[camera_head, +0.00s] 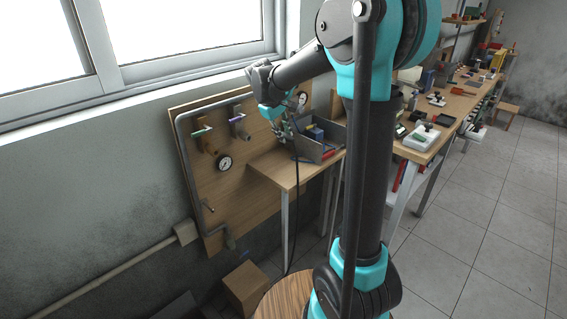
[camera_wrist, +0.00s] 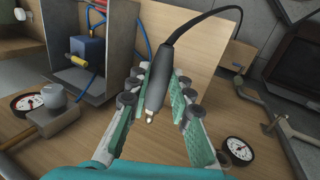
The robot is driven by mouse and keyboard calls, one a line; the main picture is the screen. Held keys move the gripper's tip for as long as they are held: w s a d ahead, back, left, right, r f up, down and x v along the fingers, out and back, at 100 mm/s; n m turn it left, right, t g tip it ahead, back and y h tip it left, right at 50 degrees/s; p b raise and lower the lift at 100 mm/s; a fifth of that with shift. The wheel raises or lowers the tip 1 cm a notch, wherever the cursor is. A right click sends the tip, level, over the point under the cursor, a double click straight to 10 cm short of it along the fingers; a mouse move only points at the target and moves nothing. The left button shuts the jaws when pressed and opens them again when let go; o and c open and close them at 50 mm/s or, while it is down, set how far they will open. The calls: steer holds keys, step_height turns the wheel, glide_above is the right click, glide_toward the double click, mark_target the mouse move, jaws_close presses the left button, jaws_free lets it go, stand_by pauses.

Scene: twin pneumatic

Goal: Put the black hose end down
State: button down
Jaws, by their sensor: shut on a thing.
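The black hose end (camera_wrist: 157,80) is a dark cylindrical connector with a pale metal tip, seen in the wrist view. My gripper (camera_wrist: 158,105) has its two green-padded fingers on either side of it and is shut on it. The black hose (camera_wrist: 205,14) curves from its upper end to the right. In the head view my gripper (camera_head: 281,128) is near the wooden panel, over the small table (camera_head: 275,172). The black hose (camera_head: 297,190) hangs down past the table's edge there. The hose end itself is too small to make out in the head view.
A grey open box (camera_head: 325,150) with a blue part stands on the small table. The upright wooden panel (camera_head: 196,222) carries valves and a pressure gauge (camera_head: 224,163). A cardboard box (camera_head: 246,287) is on the floor. A cluttered workbench (camera_head: 437,138) stands at the right.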

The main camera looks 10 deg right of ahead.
step_height(320, 180, down, 12)
steer(key=shift+f, duration=0.2)
stand_by(0.4)
steer(key=shift+f, duration=0.4)
steer(key=shift+f, duration=0.2)
steer(key=c, duration=1.4)
jaws_free()
steer(key=shift+o, duration=0.2)
steer(key=shift+r, duration=0.15)
